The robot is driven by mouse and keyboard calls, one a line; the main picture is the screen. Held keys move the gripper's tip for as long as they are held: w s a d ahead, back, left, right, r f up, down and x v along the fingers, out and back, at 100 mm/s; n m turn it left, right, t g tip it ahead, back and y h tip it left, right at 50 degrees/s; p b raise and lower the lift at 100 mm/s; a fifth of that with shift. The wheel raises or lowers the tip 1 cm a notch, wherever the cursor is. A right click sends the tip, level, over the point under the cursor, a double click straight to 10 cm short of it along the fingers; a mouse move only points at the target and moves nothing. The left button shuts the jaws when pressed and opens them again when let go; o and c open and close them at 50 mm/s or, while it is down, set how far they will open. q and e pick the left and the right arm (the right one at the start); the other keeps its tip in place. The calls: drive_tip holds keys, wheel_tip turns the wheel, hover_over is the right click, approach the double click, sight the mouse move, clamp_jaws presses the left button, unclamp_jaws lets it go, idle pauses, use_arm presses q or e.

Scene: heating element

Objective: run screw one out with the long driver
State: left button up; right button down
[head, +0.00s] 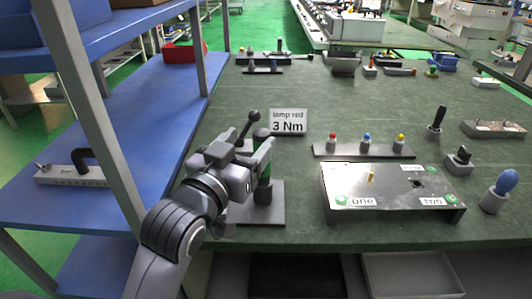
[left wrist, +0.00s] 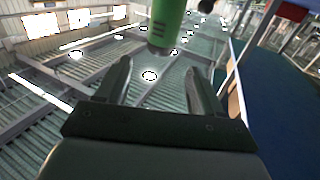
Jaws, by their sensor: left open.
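A dark metal unit (head: 385,205) with tags "one" (head: 362,201) and "two" (head: 432,201) stands at the table front. A brass-coloured piece, apparently screw one (head: 371,177), stands upright above tag one. My left gripper (head: 256,152) is open beside an upright green-and-black tool (head: 264,190) on a dark base. In the left wrist view the tool's green part (left wrist: 166,22) appears beyond and between my open fingertips (left wrist: 158,72), with no visible grip on it. The gripper partly hides the tool. Whether this is the long driver I cannot tell. My right gripper is out of view.
A sign (head: 288,122) reads "lamp red 3 Nm". A rack (head: 364,151) holds red, blue and yellow-topped pieces. A black-handled tool (head: 436,119) and a blue-handled one (head: 506,182) stand to the right. A blue shelf (head: 95,215) with a grey upright borders the left.

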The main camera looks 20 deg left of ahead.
sight(258, 138)
use_arm(q)
drive_tip(key=shift+w+d+f, duration=0.15)
drive_tip(key=shift+w+f, duration=0.05)
drive_tip(key=shift+w, duration=0.8)
drive_tip(key=shift+w+d+f, duration=0.15)
drive_tip(key=shift+w, duration=0.8)
drive_tip(key=shift+w+d+f, duration=0.15)
drive_tip(key=shift+w+f, duration=0.05)
drive_tip(key=shift+w, duration=0.8)
drive_tip(key=shift+r, duration=0.1)
clamp_jaws()
